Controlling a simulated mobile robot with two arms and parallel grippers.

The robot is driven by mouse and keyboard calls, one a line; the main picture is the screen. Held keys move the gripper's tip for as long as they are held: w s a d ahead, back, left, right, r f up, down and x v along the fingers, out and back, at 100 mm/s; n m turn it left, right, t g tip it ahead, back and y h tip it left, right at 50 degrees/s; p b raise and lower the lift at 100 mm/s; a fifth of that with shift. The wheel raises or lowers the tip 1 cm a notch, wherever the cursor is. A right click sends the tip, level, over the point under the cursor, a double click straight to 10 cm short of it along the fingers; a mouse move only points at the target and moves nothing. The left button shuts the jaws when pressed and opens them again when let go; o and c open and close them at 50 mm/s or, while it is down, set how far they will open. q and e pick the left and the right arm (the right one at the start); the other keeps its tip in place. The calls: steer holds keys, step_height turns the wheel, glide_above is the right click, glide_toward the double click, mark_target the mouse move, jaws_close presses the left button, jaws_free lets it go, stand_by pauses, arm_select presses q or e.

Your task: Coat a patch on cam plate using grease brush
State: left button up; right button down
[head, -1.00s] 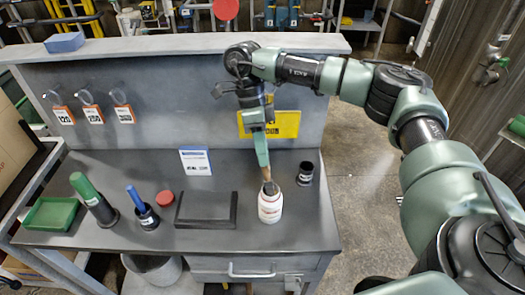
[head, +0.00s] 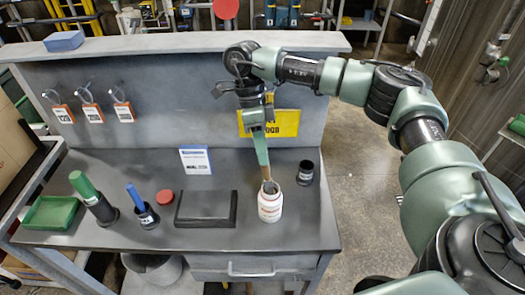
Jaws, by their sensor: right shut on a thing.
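The cam plate (head: 206,208) looks like a flat dark rectangular block lying on the grey workbench. My right gripper (head: 260,142) is above the jar, shut on the brush's upper part. My left gripper is not in view.
A black cup (head: 305,173) stands right of the jar. A white card (head: 195,160) stands behind the plate. A red disc (head: 165,196), a cup with a blue-handled tool (head: 147,214), a green-handled tool (head: 94,199) and a green tray (head: 55,213) lie to the left.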

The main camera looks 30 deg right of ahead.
stand_by(0.4)
steer(key=shift+r+p, duration=2.15)
steer(key=shift+r, duration=1.3)
steer(key=shift+f, duration=0.1)
